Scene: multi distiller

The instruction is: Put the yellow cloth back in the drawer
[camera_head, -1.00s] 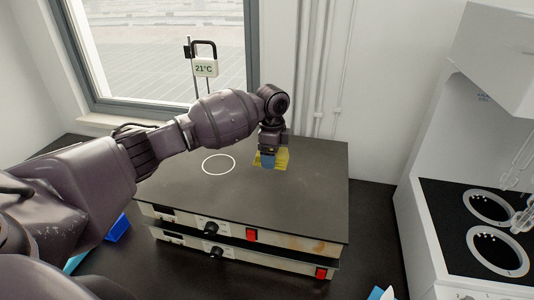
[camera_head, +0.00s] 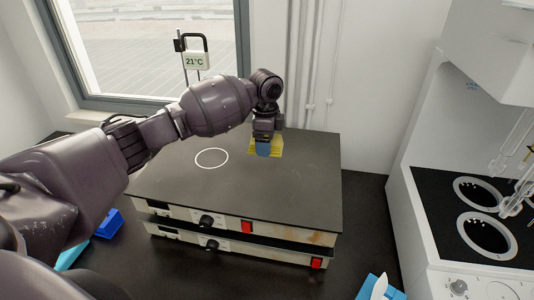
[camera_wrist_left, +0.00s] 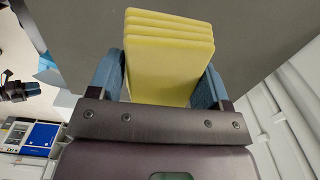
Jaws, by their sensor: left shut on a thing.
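The yellow cloth (camera_head: 277,147) is a folded, layered pad at the back of the dark hotplate top, in the head view. My left gripper (camera_head: 263,149), with blue fingertips, is shut on it. In the left wrist view the yellow cloth (camera_wrist_left: 168,55) sits between the two blue fingers of my left gripper (camera_wrist_left: 160,80), with its folded layers at the far edge. I cannot tell whether the cloth touches the hotplate surface. No drawer can be made out.
Two stacked hotplates (camera_head: 240,195) with knobs and red switches fill the middle of the dark bench. A white distiller unit (camera_head: 440,130) stands at right. A blue box (camera_head: 108,224) lies at left, and a blue item (camera_head: 380,288) at the front. A window and pipes are behind.

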